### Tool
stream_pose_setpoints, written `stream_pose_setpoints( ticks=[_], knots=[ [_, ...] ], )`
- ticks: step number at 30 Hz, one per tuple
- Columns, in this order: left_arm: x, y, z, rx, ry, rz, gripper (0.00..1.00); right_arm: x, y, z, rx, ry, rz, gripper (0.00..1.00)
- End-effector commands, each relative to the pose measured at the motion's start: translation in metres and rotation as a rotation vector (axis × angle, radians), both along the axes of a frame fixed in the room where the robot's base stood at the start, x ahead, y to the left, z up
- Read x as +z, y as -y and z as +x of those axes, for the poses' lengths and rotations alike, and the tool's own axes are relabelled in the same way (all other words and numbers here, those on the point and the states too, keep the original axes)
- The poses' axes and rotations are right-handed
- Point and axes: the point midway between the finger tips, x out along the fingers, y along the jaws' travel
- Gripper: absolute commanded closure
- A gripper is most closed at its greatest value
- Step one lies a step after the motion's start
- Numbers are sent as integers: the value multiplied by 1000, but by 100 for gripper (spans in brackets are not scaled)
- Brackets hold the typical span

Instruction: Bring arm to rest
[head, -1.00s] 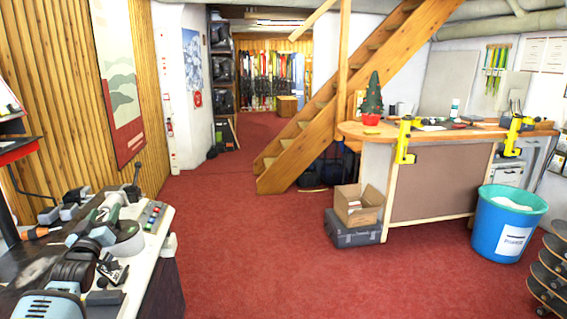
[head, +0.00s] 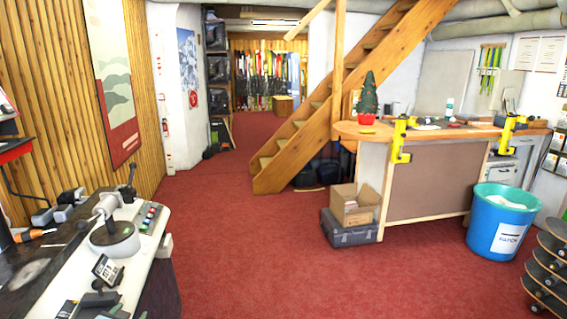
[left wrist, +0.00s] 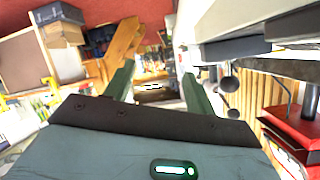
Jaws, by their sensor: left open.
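My left gripper (left wrist: 158,92) shows in the left wrist view as two green-grey fingers, spread apart with nothing between them. It is open and empty, beside the workbench edge that fills the upper right of that view. In the head view I cannot clearly make out the left gripper at the lower left. My right gripper is in neither view.
The binding bench (head: 152,262) with its tools stands at the left. A counter (head: 430,176) with yellow clamps, a cardboard box (head: 354,208) on a grey case (head: 348,233), a blue bin (head: 500,220) and a skateboard rack (head: 548,265) stand right. Red carpet between is clear.

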Motion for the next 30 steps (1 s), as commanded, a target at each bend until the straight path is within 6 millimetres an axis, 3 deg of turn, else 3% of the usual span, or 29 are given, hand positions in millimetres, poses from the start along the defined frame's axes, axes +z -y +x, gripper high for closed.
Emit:
stream_pose_setpoints(
  ticks=[1, 3, 8, 12, 17, 21, 24, 30],
  knots=[
    [-26, 20, -22, -26, -33, -15, 45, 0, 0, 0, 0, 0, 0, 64],
    [-52, 44, -50, -56, -69, -35, 45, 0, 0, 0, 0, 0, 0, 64],
    [-103, 98, -124, -117, -149, -94, 45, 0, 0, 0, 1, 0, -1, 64],
    [-134, 143, -197, -157, -219, -158, 45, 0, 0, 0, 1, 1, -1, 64],
    [-151, 190, -282, -183, -295, -240, 45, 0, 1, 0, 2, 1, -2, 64],
    [-150, 223, -351, -187, -355, -316, 45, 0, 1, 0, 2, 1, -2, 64],
    [-144, 241, -390, -182, -389, -361, 45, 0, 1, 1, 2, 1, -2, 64],
    [-131, 260, -435, -167, -428, -415, 45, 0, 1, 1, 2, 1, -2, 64]
  ],
)
